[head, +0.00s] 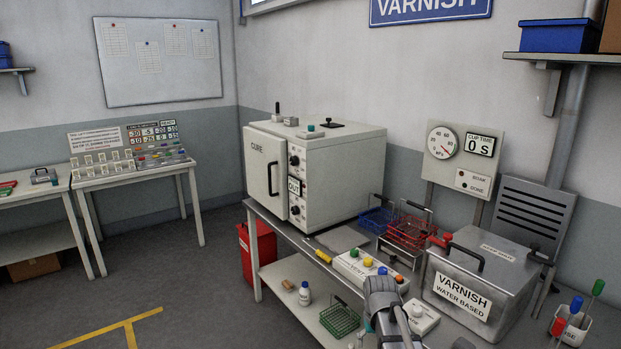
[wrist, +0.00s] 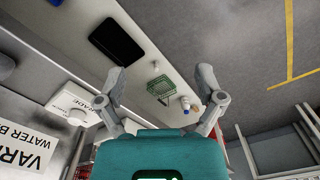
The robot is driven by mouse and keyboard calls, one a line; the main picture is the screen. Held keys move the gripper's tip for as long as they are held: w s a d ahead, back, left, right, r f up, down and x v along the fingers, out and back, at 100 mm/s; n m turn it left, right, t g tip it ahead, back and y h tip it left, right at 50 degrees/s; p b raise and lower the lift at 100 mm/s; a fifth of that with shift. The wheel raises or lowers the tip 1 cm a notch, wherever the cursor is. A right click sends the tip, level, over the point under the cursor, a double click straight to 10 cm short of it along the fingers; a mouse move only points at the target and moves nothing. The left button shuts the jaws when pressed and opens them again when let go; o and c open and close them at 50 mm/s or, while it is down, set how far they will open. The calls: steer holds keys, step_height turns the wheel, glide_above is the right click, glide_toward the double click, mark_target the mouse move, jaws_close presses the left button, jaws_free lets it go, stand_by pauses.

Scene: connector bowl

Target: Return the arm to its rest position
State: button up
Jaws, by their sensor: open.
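My gripper (wrist: 160,74) shows in the wrist view with its two grey fingers spread wide apart. Nothing is between the fingertips, so it is open and empty. Part of my grey arm (head: 384,308) rises at the bottom of the head view, in front of the workbench. The fingertips cannot be made out clearly in the head view. In the wrist view a green wire basket (wrist: 160,88) and a white bottle (wrist: 185,103) lie beyond the fingers, well apart from them.
The bench holds the white cure oven (head: 310,165), red wire baskets (head: 408,232), a button box (head: 368,268) and the metal varnish tank (head: 480,275). The green basket (head: 340,318) and bottle (head: 305,293) are on its lower shelf. The floor (head: 180,285) at left is clear.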

steer(key=s+f+b, duration=0.1)
steer(key=s+f, duration=0.1)
steer(key=s, duration=0.9)
steer(key=shift+m, duration=0.3)
steer(key=shift+w, duration=0.1)
stand_by(0.8)
